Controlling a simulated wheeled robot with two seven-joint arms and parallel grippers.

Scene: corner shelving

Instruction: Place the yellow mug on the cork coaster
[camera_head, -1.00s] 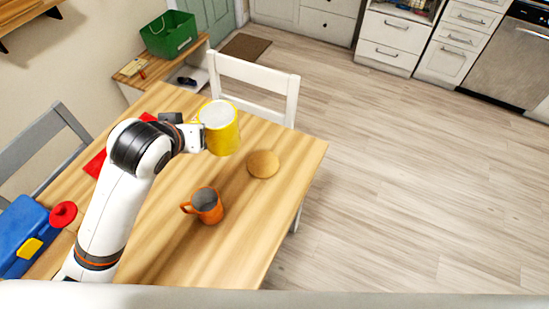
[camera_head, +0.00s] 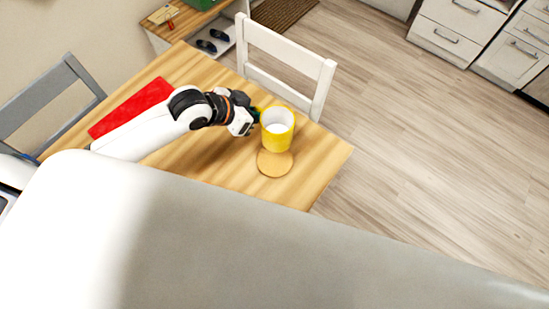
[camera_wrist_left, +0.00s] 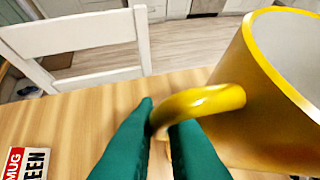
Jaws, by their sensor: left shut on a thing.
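The yellow mug (camera_head: 277,139) is upright in the head view, white inside, just behind the round cork coaster (camera_head: 275,164) and overlapping its far edge in the picture. I cannot tell whether it touches anything below. My left gripper (camera_head: 257,116) is at the mug's left side. In the left wrist view, its green fingers (camera_wrist_left: 160,125) are shut on the handle of the yellow mug (camera_wrist_left: 255,100). The coaster is not visible in that view. My right gripper is not in view.
A red flat thing (camera_head: 130,107) lies on the wooden table (camera_head: 215,160). A white chair (camera_head: 285,60) stands close behind the table, near the mug; a grey chair (camera_head: 50,105) is at left. A label card (camera_wrist_left: 27,163) shows in the wrist view. My own body hides the near table.

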